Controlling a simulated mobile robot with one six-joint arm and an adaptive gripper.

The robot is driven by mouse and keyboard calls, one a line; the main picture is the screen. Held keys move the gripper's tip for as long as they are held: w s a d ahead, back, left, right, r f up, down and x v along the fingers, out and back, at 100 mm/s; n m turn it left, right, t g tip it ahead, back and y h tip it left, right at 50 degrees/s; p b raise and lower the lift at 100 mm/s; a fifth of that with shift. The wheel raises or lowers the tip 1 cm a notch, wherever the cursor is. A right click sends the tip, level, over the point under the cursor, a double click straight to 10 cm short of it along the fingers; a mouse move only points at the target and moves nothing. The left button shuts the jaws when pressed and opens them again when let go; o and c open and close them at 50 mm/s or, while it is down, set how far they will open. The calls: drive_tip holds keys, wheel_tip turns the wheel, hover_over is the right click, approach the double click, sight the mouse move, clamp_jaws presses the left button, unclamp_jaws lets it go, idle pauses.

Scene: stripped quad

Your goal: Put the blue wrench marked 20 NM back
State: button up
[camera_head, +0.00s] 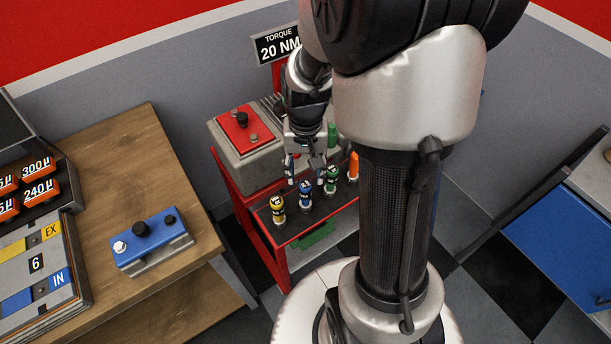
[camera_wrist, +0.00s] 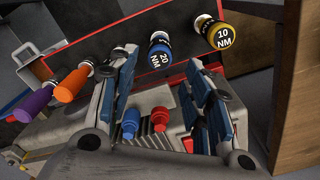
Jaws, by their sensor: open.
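The blue wrench marked 20 NM (camera_wrist: 160,56) shows its labelled end in the wrist view, just beyond and between my open fingertips. In the head view the blue wrench (camera_head: 305,193) stands upright in the front row of the red-edged rack (camera_head: 322,232), between the yellow and green ones. My gripper (camera_head: 304,178) hangs directly above or behind it. In the wrist view my gripper (camera_wrist: 162,66) has its two blue-padded fingers apart with nothing held between them. Contact with the wrench cannot be told.
The yellow 10 NM wrench (camera_wrist: 220,34) is close beside the blue one. Green (camera_head: 331,180) and orange (camera_head: 353,166) ones stand to the right, and a purple one (camera_wrist: 35,103) farther along. A grey box with red top (camera_head: 242,125) is behind. A wooden bench (camera_head: 165,185) is left.

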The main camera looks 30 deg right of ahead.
drive_tip(key=shift+r, duration=0.9)
drive_tip(key=s+a+r+n+t, duration=0.2)
drive_tip(key=s+a+r, duration=0.3)
drive_tip(key=r, duration=0.3)
drive_tip(key=s+a+r+n+t, duration=0.2)
drive_tip(key=s+a+r+n, duration=0.2)
drive_tip(key=s+r, duration=0.4)
drive_tip(key=shift+s+a+r+t, duration=0.25)
drive_tip(key=shift+a+r+t, duration=0.1)
drive_tip(key=shift+a, duration=0.45)
